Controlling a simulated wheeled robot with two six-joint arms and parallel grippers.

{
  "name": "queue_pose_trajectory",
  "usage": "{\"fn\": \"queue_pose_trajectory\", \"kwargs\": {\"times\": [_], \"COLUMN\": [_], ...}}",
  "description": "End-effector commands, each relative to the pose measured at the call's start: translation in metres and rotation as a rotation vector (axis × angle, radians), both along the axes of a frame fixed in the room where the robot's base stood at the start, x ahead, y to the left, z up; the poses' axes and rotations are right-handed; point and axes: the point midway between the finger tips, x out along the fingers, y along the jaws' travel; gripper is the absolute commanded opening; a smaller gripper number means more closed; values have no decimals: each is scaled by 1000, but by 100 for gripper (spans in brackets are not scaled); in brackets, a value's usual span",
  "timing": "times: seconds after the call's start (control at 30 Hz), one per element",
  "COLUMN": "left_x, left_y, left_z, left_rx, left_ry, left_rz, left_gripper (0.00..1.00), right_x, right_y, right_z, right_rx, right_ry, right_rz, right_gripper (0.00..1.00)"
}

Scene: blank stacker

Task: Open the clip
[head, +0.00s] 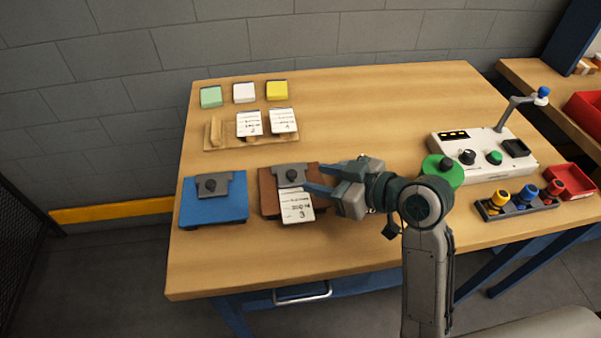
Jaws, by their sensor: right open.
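A brown clipboard-like block (270,203) lies on the table with a grey clip (290,171) at its top, which has a dark knob. A white card (297,207) with writing and a 3 lies over the block's lower edge, its top at the clip. A blue block (213,212) with a similar grey clip (213,185) lies to the left. My right gripper (308,183) comes from the right, its two fingers apart and pointing left, close to the brown block's clip and card. I cannot tell whether it touches them. My left gripper is not in view.
A wooden rack (217,147) with two white cards (249,123) stands behind, and green, white and yellow pads (277,91) lie farther back. A white control box (480,157), a green disc (449,176) and a tray of coloured knobs (515,208) stand to the right. The table's back middle is clear.

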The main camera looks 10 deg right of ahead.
Motion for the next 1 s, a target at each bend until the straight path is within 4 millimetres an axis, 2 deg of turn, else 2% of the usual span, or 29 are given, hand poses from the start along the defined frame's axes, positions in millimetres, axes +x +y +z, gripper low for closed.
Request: {"fn": "queue_pose_trajectory", "kwargs": {"times": [0.4, 0.83, 0.87, 1.0], "left_x": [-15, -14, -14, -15], "left_y": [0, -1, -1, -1], "left_z": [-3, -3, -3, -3], "left_rx": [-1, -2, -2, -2], "left_ry": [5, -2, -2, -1], "left_rz": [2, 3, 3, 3], "left_gripper": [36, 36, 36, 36], "right_x": [33, 38, 38, 38], "right_y": [33, 39, 38, 38], "right_z": [-18, -22, -22, -22], "right_rx": [3, -1, -1, -1], "right_ry": [0, -1, -1, -1], "right_rz": [1, 1, 1, 0], "right_gripper": [42, 42, 38, 10]}}
